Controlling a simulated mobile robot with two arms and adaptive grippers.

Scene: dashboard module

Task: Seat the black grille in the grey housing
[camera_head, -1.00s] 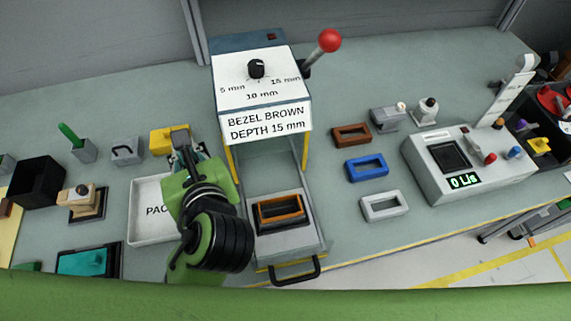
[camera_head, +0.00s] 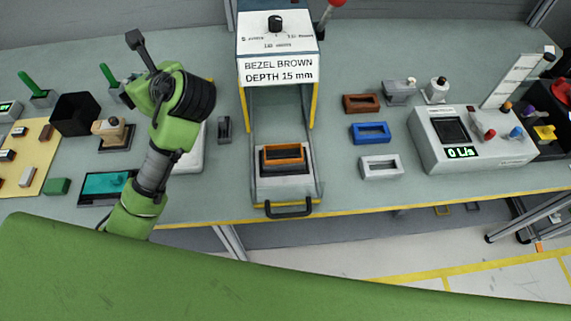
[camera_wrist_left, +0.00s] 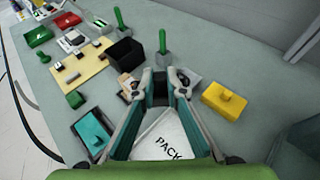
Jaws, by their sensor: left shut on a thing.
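My left gripper (camera_head: 125,90) is partly hidden behind my green wrist, left of the press in the head view. In the left wrist view the gripper (camera_wrist_left: 159,84) is closed on a small dark piece (camera_wrist_left: 158,92), seen between the fingertips; it looks like the black grille, but its shape is mostly hidden. The dark grey housing (camera_head: 265,169) sits on the press slide, with an orange-brown bezel (camera_head: 284,151) in it. The gripper is well apart from the housing. My right gripper is not in view.
The press (camera_head: 277,50) reads "BEZEL BROWN DEPTH 15 mm". A white PACK tray (camera_wrist_left: 160,143) lies below the gripper. A black bin (camera_head: 75,113) and yellow block (camera_wrist_left: 225,100) are nearby. Brown (camera_head: 361,103), blue (camera_head: 371,132) and white (camera_head: 381,166) bezels lie right of the press.

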